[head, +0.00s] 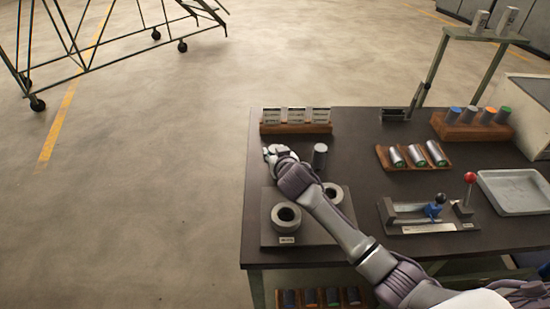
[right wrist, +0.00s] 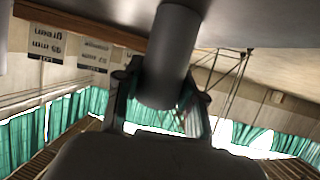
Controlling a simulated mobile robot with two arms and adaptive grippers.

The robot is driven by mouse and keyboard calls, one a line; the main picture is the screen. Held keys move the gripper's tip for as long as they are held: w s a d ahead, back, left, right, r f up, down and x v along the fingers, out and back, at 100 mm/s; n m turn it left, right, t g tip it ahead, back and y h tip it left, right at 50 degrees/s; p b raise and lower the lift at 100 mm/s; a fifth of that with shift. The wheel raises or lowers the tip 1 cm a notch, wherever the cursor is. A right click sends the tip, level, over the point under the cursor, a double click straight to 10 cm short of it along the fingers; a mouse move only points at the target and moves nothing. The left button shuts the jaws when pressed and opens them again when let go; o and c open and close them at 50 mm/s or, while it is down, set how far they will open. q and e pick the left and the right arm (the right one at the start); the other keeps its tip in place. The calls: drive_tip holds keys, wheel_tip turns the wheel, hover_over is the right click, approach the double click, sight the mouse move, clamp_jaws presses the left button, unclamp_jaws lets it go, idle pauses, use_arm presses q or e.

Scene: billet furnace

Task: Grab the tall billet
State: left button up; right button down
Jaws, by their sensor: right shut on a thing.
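My right gripper (head: 270,155) is over the far left part of the dark table. In the right wrist view, which looks upside down, its two fingers close on both sides of a smooth grey cylinder, the billet (right wrist: 172,45). Another grey cylinder (head: 320,155) stands upright just right of the gripper. My left gripper is not in view.
A plate with two dark-holed rings (head: 286,216) lies under my right forearm. A wooden rack with labels (head: 296,128) stands behind the gripper. Further right are a rack of lying cylinders (head: 413,157), a lever fixture (head: 430,213) and a grey tray (head: 515,192).

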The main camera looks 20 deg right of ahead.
drive_tip(key=shift+r, duration=0.25)
